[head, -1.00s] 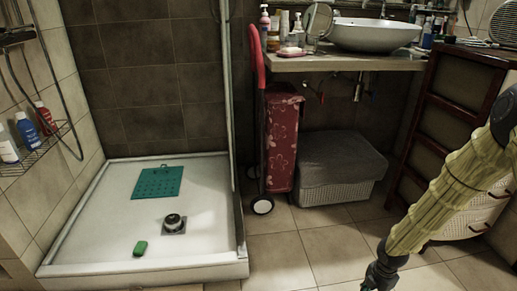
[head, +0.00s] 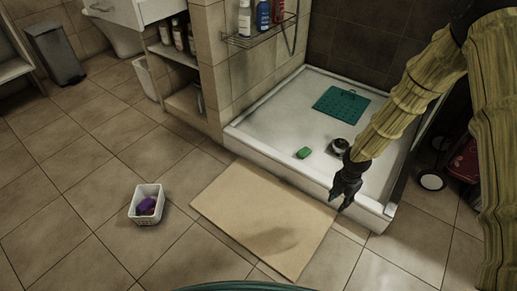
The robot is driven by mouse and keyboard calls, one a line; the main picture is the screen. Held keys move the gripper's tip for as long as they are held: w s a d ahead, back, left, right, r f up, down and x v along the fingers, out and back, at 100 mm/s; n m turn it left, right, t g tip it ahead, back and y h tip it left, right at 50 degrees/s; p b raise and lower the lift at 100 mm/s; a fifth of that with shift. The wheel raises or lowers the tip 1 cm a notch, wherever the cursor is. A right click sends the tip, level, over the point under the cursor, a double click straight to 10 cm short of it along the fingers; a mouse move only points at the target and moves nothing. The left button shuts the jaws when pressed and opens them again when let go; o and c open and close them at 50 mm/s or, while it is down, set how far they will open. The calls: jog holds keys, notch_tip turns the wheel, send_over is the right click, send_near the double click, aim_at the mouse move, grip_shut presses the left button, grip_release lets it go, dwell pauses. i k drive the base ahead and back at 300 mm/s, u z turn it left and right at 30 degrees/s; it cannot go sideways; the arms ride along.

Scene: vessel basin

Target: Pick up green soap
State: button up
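My gripper (head: 341,202) is dark and hangs pointing down. In the picture it is to the right of and below the soap, in front of the tray's front edge and clear of the soap. Its fingers are too small and dark to tell whether they are open or shut. Nothing shows between them.
A teal mat (head: 341,102) and a round drain fitting (head: 339,146) are in the tray. A beige mat (head: 262,215) lies before the raised tray edge. A white basket (head: 146,205) with purple contents stands on the floor at left. A wheeled trolley (head: 432,181) is at right.

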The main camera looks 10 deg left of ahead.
aim_at(305, 152)
jog(key=u, duration=0.3)
jog(key=i, duration=1)
